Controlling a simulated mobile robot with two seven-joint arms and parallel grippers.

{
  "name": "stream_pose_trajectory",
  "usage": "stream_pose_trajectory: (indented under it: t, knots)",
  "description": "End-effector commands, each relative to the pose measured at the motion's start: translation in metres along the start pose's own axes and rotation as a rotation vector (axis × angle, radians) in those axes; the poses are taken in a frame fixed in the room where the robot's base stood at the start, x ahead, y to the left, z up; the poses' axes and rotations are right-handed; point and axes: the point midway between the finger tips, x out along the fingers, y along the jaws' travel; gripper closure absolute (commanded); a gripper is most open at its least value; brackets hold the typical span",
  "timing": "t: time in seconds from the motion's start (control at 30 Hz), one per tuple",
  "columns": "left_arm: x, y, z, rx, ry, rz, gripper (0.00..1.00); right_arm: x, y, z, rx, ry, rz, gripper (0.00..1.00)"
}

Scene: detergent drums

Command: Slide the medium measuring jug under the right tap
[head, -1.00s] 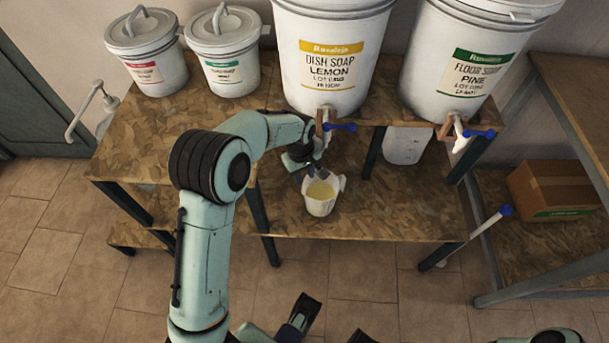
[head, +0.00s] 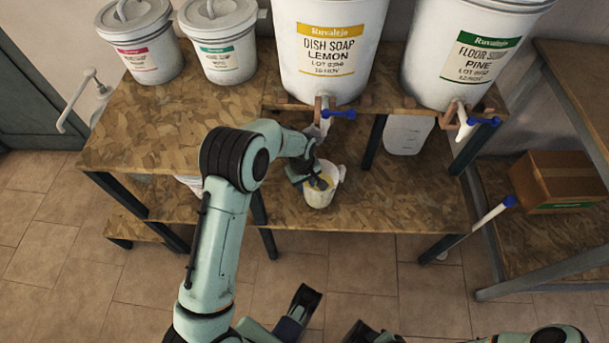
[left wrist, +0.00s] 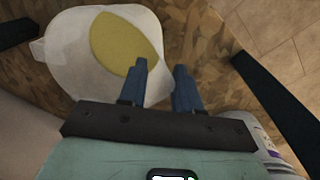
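A white measuring jug (head: 319,198) with yellow liquid inside stands on the lower shelf, below and in front of the left tap (head: 325,114). It also shows in the left wrist view (left wrist: 75,60). My left gripper (head: 318,181) is at the jug's rim. In the left wrist view its two blue fingers (left wrist: 160,75) are apart, one over the jug and one beyond its edge. Whether they touch the wall I cannot tell. The right tap (head: 468,122), with a blue lever, is on the pine floor soap drum (head: 463,65).
The lower shelf (head: 400,210) is bare to the right of the jug. A pale container (head: 408,135) stands at the back between dark table legs. The lemon dish soap drum (head: 328,45) is above. A cardboard box (head: 560,180) sits on the right-hand rack.

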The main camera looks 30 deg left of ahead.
Motion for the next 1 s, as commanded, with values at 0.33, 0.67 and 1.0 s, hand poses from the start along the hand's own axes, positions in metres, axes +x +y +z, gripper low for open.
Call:
stream_pose_trajectory:
  t: [0.33,0.67,1.0]
  knots:
    - [0.019,0.000,-0.001,0.000,0.001,0.001,0.67,0.004,0.002,-0.007,0.002,0.021,0.001,0.57]
    - [0.019,0.000,0.000,0.000,0.001,0.001,1.00,0.004,0.002,-0.007,0.002,0.020,0.001,0.57]
    - [0.019,0.000,0.000,0.000,0.001,0.001,1.00,0.004,0.002,-0.007,0.002,0.020,0.001,0.57]
